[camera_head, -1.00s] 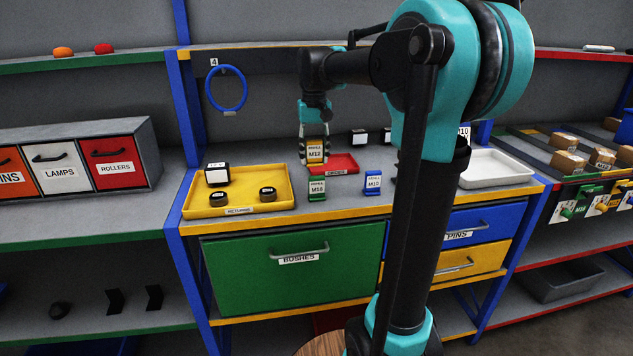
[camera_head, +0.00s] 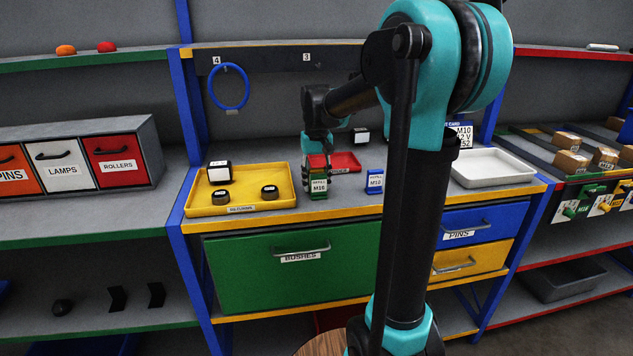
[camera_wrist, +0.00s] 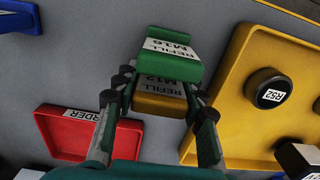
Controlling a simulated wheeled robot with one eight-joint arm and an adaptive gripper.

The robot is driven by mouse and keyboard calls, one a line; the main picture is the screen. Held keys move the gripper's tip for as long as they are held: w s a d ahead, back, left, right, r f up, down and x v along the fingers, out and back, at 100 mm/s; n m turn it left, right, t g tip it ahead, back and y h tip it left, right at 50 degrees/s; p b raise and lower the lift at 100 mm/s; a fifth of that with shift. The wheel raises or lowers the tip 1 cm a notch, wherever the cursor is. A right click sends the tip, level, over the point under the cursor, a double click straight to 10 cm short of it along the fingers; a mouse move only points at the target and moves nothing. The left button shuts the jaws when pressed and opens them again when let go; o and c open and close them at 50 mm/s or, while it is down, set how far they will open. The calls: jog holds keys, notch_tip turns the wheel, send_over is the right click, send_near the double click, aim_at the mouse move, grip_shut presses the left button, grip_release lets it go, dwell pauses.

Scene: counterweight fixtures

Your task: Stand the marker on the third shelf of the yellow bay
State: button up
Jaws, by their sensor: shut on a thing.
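My gripper (camera_head: 317,160) is low over the yellow-edged bay's worktop (camera_head: 345,206). In the wrist view, my gripper (camera_wrist: 158,95) is shut on a yellow block (camera_wrist: 158,106) labelled REFILL M12.
A yellow tray (camera_head: 243,206) with black pieces is left of my gripper. A red tray (camera_head: 345,159) is behind, and a blue labelled block (camera_head: 374,181) is to the right. A white tray (camera_head: 493,168) is farther right. A blue ring (camera_head: 229,86) hangs on the back panel.

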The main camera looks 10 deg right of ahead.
aim_at(317, 169)
jog(key=shift+f, duration=0.15)
jog(key=o, duration=1)
jog(key=shift+o, duration=0.2)
notch_tip(317, 169, up, 12)
jog(key=shift+r, duration=0.2)
